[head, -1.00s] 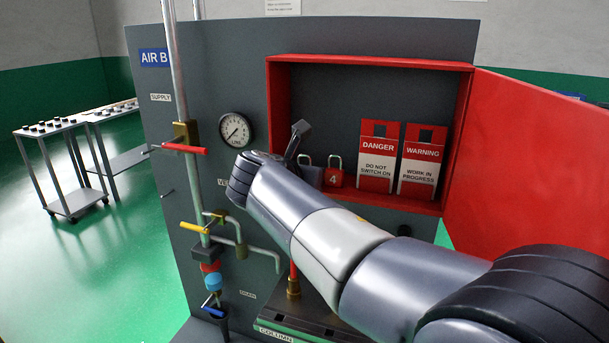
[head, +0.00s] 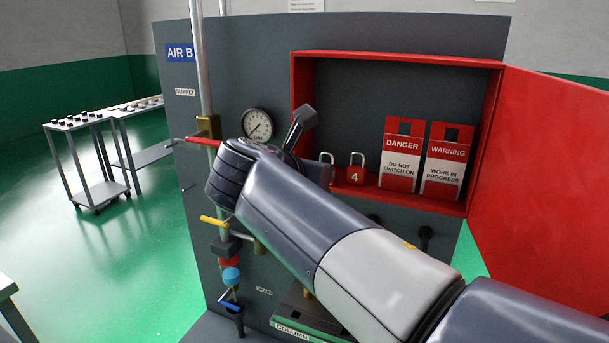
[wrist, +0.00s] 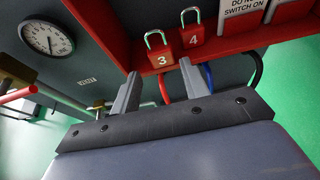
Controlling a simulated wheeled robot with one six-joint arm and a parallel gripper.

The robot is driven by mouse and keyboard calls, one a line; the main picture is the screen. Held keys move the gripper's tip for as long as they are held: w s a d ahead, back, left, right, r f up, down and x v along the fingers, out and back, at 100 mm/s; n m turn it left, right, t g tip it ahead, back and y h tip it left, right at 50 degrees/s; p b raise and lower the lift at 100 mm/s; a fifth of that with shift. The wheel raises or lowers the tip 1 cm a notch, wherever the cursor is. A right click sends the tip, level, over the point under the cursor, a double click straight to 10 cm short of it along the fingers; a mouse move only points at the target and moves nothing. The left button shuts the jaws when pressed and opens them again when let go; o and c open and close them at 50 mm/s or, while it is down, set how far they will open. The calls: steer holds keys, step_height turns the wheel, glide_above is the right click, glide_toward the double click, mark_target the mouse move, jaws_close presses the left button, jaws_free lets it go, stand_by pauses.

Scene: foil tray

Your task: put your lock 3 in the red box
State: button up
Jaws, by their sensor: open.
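The red box (head: 400,56) is open on the grey panel, its door swung out to the right. Lock 3 (wrist: 157,57) is a red padlock with its shackle up, at the box's lower edge, left of red lock 4 (head: 355,176). In the head view, lock 3's shackle (head: 327,157) shows and my gripper hides most of its body. My gripper (wrist: 160,82) is open and empty. In the wrist view its fingers lie just in front of lock 3, one to each side, with no clear contact.
A danger tag (head: 401,155) and a warning tag (head: 445,160) stand in the box. A gauge (head: 257,124), pipes and a red valve handle (head: 203,141) are on the panel's left. The red door (head: 545,180) bounds the right side. A cart (head: 90,160) stands far left.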

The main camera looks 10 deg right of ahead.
steer(key=v, duration=0.3)
steer(key=shift+s+a+r, duration=0.1)
steer(key=shift+s, duration=0.1)
steer(key=shift+c, duration=0.5)
stand_by(0.8)
